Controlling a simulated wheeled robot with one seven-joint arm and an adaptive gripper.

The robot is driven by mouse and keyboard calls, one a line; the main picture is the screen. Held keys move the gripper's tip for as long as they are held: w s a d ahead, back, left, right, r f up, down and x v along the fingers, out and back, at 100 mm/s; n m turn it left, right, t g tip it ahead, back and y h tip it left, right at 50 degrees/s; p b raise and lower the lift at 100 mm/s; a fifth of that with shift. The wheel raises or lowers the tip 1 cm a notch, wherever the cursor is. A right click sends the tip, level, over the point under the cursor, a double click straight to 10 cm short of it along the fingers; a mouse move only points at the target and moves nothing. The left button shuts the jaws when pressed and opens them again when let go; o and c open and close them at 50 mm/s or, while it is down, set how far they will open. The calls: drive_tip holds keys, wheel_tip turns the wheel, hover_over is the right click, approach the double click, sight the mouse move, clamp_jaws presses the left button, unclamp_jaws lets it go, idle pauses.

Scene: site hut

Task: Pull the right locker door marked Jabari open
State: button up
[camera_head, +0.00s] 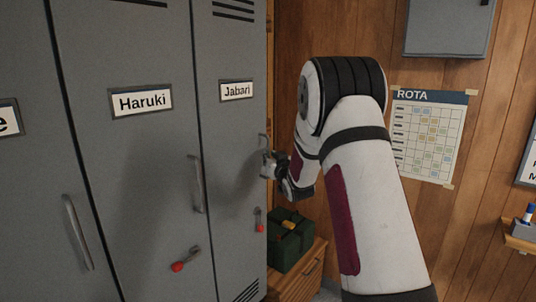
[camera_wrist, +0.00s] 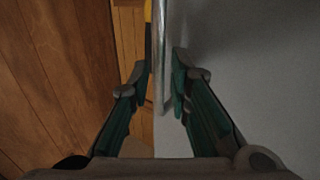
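The grey locker door marked Jabari (camera_head: 230,140) is at the right end of the lockers in the head view and looks shut. Its upright metal handle (camera_head: 262,142) is near its right edge, partly hidden by my gripper. My gripper (camera_head: 268,163) is at this handle. In the wrist view the handle bar (camera_wrist: 160,60) runs between the fingertips of my gripper (camera_wrist: 162,82), with the grey door face to the right. The fingers are apart, with gaps beside the bar, and do not look closed on it. A red-tipped key or latch (camera_head: 259,222) hangs low on the door.
The Haruki door (camera_head: 130,170) is to the left, with its own handle (camera_head: 196,184). A dark green box (camera_head: 290,240) sits on a low wooden cabinet (camera_head: 310,268) right of the lockers. A rota sheet (camera_head: 428,135) and a grey wall box (camera_head: 447,28) are on the wooden wall.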

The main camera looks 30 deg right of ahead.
drive_tip(key=shift+x, duration=1.35)
clamp_jaws()
